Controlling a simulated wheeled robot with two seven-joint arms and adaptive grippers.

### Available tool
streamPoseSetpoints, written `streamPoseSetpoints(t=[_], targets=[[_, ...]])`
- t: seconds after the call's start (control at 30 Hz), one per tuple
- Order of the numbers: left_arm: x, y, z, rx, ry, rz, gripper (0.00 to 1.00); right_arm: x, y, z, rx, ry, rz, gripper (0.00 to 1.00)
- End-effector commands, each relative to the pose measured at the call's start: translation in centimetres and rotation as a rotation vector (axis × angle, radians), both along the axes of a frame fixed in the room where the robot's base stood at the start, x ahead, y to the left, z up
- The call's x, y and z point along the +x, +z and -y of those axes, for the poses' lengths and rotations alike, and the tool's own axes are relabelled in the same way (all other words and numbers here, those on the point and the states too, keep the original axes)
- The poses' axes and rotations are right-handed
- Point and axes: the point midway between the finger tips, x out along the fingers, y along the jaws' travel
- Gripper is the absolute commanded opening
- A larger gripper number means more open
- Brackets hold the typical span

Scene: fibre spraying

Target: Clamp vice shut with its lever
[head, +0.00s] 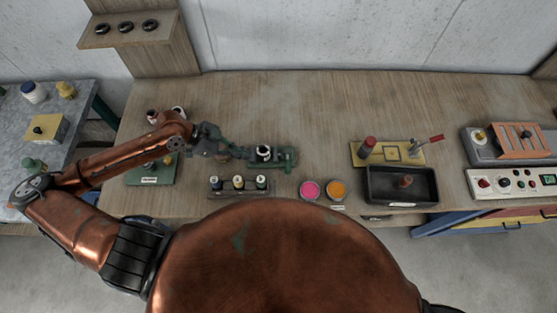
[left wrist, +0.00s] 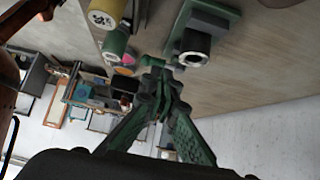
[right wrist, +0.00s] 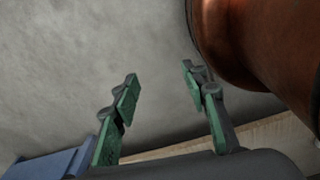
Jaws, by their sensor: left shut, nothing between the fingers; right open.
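A green fixture (head: 284,161), which looks like the vice, stands at mid-table with a dark, pale-topped cylinder on it. It also shows in the left wrist view (left wrist: 222,18), where a grey hollow cylinder (left wrist: 194,50) projects from it. I cannot make out a lever on it. A lever with a red handle (head: 430,139) rises at the yellow plate (head: 408,158) farther right. My left gripper (head: 238,152) is shut and empty just left of the green fixture; contact is unclear. It also shows in the left wrist view (left wrist: 158,70). My right gripper (right wrist: 160,82) is open and empty over grey floor.
Several bottles (head: 238,183) stand in a rack in front of the fixture. Pink (head: 310,190) and orange (head: 337,189) pots sit right of them. A black tray (head: 400,199) lies before the yellow plate. A control panel (head: 515,184) is far right. The table's back is clear.

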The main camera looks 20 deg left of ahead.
Motion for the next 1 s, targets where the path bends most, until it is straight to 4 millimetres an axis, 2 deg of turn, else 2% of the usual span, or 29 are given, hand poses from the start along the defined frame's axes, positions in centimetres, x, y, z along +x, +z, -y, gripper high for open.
streamPoseSetpoints(t=[0.2, 0.47, 1.0], targets=[[0.1, 0.0, 0.2, 0.000, -0.005, 0.001, 0.00, 0.9, 0.0, -0.2, 0.003, 0.001, 0.013, 0.41], [0.3, -0.5, 0.7, -0.002, -0.005, 0.000, 0.00, 1.0, 0.0, -0.3, 0.004, 0.002, 0.014, 0.41], [2.2, -7.1, 7.7, -0.005, -0.002, 0.001, 0.00, 0.9, 0.5, -0.3, 0.004, 0.002, 0.013, 0.41]])
